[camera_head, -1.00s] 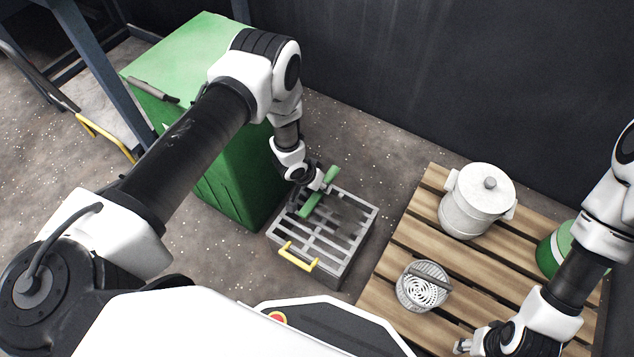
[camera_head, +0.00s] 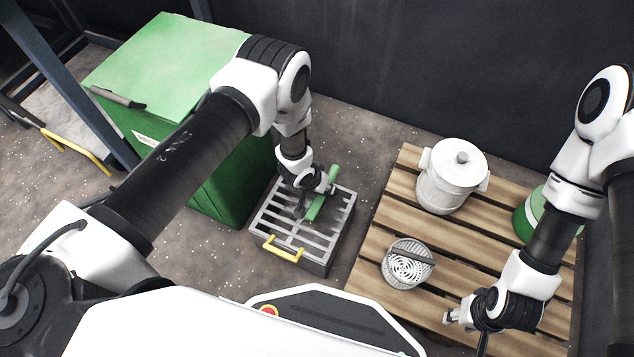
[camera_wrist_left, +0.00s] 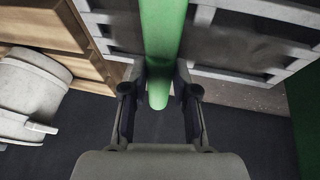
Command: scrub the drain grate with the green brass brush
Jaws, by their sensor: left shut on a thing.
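The green brush (camera_head: 317,207) is held by my left gripper (camera_head: 324,187) over the drain grate. In the left wrist view the brush's green handle (camera_wrist_left: 162,50) passes between the two fingers of my left gripper (camera_wrist_left: 160,85). The drain grate (camera_head: 285,237) is a grey slatted frame with a yellow handle, on the floor beside the green cabinet. The brush lies across its upper right part; I cannot tell if its bristles touch the slats. My right gripper (camera_head: 452,317) hangs near the pallet's front; its jaw state is unclear.
A wooden pallet (camera_head: 376,245) at the right bears a white lidded pot (camera_head: 449,185), a round perforated strainer (camera_head: 407,268) and a green-and-white drum (camera_head: 531,212). The green cabinet (camera_head: 160,65) stands behind left. A dark wall closes the back.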

